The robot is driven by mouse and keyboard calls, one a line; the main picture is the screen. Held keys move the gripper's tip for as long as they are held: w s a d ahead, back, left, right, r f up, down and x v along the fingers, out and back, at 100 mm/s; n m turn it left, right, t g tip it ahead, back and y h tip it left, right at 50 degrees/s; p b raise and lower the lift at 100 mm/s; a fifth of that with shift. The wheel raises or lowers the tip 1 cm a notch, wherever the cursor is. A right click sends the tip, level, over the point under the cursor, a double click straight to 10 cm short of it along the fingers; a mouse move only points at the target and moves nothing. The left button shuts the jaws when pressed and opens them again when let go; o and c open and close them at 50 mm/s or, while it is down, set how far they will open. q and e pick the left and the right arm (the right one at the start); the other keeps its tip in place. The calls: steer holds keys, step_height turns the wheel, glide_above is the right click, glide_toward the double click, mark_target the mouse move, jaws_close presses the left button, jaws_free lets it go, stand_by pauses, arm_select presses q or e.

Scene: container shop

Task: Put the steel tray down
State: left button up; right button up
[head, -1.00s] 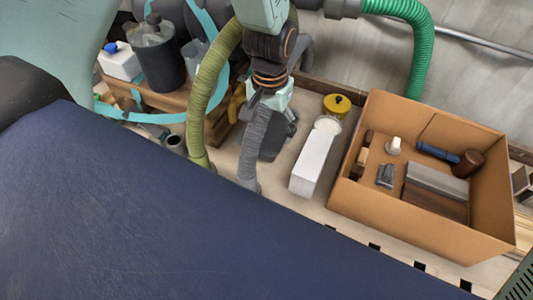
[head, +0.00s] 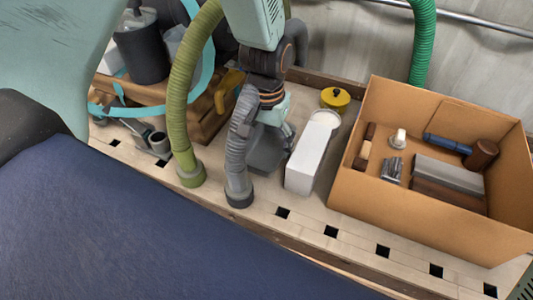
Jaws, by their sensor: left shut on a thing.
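My left gripper (head: 283,130) hangs over the pale workbench (head: 255,212), left of a white box. It is shut on a dark grey, flat piece (head: 266,153), which I take to be the steel tray. The tray is partly hidden by the gripper and a grey hose. It is low over the bench, and I cannot tell whether it touches it. My right gripper is out of view.
The white box (head: 310,160) stands close right of the tray. A cardboard box (head: 395,218) with several items fills the right. Green (head: 190,105) and grey (head: 238,165) hoses stand left. Bare bench lies in front.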

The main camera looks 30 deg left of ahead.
mark_target(266, 152)
arm_select(q)
steer(key=shift+s+a+f+b, duration=0.1)
steer(key=shift+a+f+b, duration=0.05)
steer(key=shift+f+b, duration=0.3)
step_height(266, 152, down, 3)
steer(key=shift+r+b, duration=0.2)
steer(key=shift+b, duration=1)
steer(key=shift+w+f, duration=0.1)
steer(key=shift+w, duration=0.15)
steer(key=shift+s, duration=0.25)
steer(key=o, duration=1.4)
steer(key=shift+o, duration=0.2)
